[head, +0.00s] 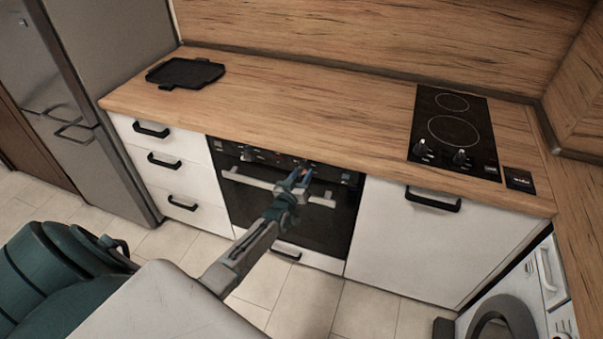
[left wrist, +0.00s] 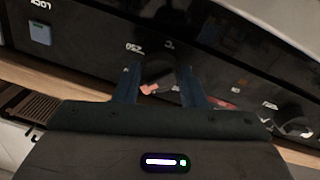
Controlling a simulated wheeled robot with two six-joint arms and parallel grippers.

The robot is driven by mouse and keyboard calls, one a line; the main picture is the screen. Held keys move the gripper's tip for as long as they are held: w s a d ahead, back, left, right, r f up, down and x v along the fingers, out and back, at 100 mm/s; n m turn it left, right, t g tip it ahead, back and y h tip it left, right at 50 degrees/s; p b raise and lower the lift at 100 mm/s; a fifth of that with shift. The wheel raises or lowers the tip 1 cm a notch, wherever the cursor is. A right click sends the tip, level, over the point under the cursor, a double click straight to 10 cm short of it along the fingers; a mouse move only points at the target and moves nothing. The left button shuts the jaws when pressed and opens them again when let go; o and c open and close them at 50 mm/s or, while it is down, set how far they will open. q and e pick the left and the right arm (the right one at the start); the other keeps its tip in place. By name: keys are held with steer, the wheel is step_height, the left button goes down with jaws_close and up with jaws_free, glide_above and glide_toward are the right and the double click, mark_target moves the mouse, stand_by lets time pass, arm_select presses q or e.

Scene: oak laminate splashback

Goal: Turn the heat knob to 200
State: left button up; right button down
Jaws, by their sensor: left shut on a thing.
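The black oven (head: 330,220) is built in under the counter, with a dark control panel (head: 228,149) along its top. My left gripper (head: 303,172) is at the right part of this panel. In the left wrist view its two dark blue fingers (left wrist: 159,88) are on either side of a dark round knob (left wrist: 158,68), shut on it. Upside-down marking that looks like 250 shows beside the knob. The knob's pointer is too dark to read. In the head view the gripper hides this knob. My right gripper is not in view.
Another oven knob (head: 247,156) is farther left on the panel. The oven handle (head: 250,180) runs just below. The cooktop (head: 445,110) with its own knobs is at the right on the counter (head: 330,105). A black tray (head: 185,72) lies at the left.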

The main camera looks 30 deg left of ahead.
arm_select(q)
steer(key=shift+s+f+m+p, duration=0.1)
steer(key=shift+m+p, duration=0.45)
steer(key=shift+m, duration=0.75)
steer(key=o, duration=1)
steer(key=shift+s, duration=0.5)
steer(key=s, duration=0.3)
steer(key=s+d, duration=0.1)
steer(key=s, duration=0.5)
steer(key=shift+s+d+p, duration=0.3)
steer(key=shift+d+p, duration=0.05)
steer(key=shift+d, duration=0.05)
steer(key=shift+f, duration=0.1)
